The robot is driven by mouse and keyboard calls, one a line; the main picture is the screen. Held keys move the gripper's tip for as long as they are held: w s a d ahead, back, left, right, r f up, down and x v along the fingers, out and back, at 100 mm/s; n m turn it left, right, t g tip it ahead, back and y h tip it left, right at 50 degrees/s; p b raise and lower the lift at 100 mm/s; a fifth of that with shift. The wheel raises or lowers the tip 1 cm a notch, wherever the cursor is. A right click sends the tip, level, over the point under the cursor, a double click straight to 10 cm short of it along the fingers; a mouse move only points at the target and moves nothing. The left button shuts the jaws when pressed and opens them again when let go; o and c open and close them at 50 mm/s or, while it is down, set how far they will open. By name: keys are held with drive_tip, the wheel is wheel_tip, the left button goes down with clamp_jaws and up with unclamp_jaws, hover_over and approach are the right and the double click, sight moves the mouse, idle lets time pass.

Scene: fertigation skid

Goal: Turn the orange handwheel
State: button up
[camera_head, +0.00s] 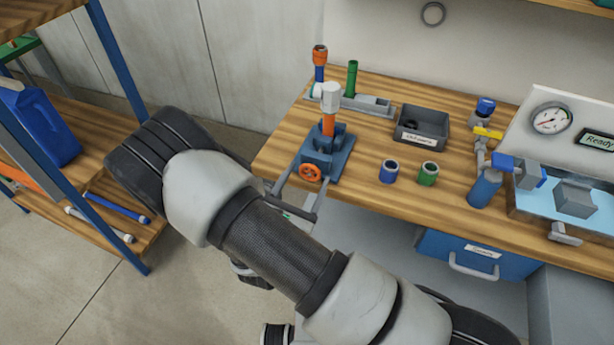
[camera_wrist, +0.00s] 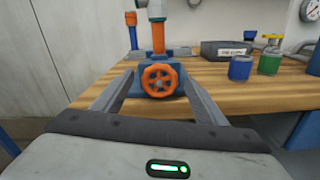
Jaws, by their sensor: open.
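The orange handwheel (camera_head: 310,173) is on the front face of a blue vise-like fixture (camera_head: 325,150) near the table's front left edge. In the wrist view the orange handwheel (camera_wrist: 160,80) faces me, between the two fingers and near the middle of the picture. An orange and white upright piece (camera_head: 329,108) stands in the fixture. My gripper (camera_head: 292,200) is open in front of the wheel, with one finger to each side in the wrist view (camera_wrist: 158,92). I cannot tell whether the fingers touch the wheel.
A blue cup (camera_head: 388,171) and a green cup (camera_head: 428,173) stand to the right on the wooden table (camera_head: 375,90). Behind them is a grey bin (camera_head: 421,128). A rack with tools (camera_head: 352,100) stands behind the fixture. A shelf (camera_head: 95,225) is at the left.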

drive_tip(key=shift+w+d, duration=0.1)
drive_tip(key=shift+w, duration=0.25)
drive_tip(key=c, duration=1)
drive_tip(key=shift+c, duration=0.2)
